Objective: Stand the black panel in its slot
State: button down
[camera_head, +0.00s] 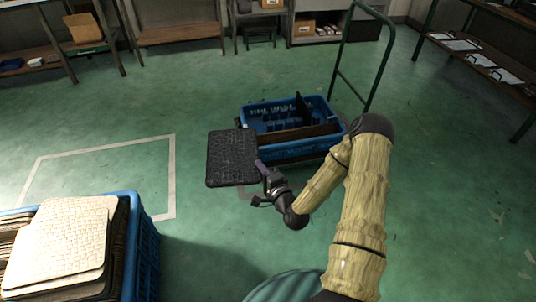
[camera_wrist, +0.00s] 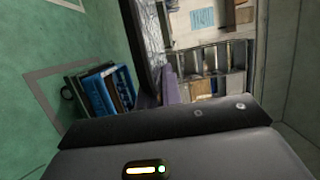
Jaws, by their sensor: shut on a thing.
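The black panel (camera_head: 232,158) has a rough, cracked-looking surface and rounded corners. My gripper (camera_head: 261,167) is shut on its right edge and holds it in the air, left of the slotted blue crate (camera_head: 285,151). In the wrist view the panel (camera_wrist: 152,42) shows nearly edge-on beside a purple finger of my gripper (camera_wrist: 166,88). The slotted crate also shows in the wrist view (camera_wrist: 101,95), to the left of the panel. A brown panel (camera_head: 305,132) stands along the crate's near side and a dark upright piece (camera_head: 302,105) stands farther back. The slot bottoms are hidden.
The slotted crate sits on a trolley with a tall green handle (camera_head: 384,62). A second blue crate (camera_head: 148,258) at the front left holds stacked panels, a cream one (camera_head: 62,240) on top. Shelves line the back and right. Green floor between the crates is clear.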

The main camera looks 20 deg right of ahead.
notch_tip(320, 180, down, 9)
jog(key=w+m+h, duration=0.1)
jog(key=m+h, duration=0.1)
jog(key=h, duration=0.2)
jog(key=shift+m, duration=0.4)
jog(key=shift+w, duration=0.1)
